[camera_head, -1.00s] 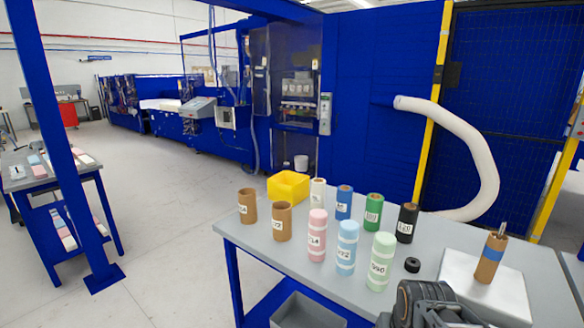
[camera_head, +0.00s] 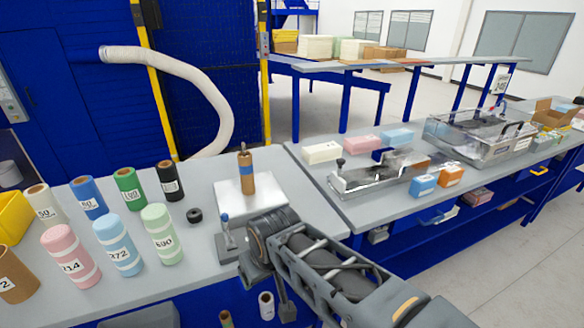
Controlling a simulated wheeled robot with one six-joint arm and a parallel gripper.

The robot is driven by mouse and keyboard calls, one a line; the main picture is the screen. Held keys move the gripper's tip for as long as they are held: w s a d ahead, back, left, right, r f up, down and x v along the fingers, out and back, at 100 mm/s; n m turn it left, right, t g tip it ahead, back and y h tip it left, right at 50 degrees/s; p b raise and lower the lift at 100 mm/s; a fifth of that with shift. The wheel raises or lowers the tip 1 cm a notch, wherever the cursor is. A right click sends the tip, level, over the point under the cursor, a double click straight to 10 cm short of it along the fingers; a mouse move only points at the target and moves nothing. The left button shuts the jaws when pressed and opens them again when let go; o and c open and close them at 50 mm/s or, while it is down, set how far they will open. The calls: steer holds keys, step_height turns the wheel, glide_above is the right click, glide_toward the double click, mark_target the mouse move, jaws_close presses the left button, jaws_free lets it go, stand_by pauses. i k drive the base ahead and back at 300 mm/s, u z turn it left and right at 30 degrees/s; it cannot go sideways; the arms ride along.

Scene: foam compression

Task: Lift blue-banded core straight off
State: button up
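The blue-banded core (camera_head: 247,186) is a brown cardboard tube with a blue band around its middle. It stands upright on a pale square plate (camera_head: 229,207) on the grey table, with a thin metal rod sticking out of its top. My dark grey arm reaches up from the lower right, and its nearest joint is in front of the plate, apart from the core. I cannot make out any gripper fingers in this view. Nothing is seen touching the core's sides.
Left of the plate stand pink (camera_head: 70,255), light blue (camera_head: 119,245), green (camera_head: 162,235) and black (camera_head: 170,181) rolls, and a small black ring (camera_head: 195,215). A blue-knobbed stand (camera_head: 226,232) is at the plate's front. A clear-topped device (camera_head: 378,180) is on the right-hand table.

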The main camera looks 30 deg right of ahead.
mark_target(246, 164)
steer(key=z, duration=0.35)
steer(key=k, duration=0.5)
steer(key=z, duration=1.2)
steer(key=i, duration=1.1)
steer(key=u, duration=3.15)
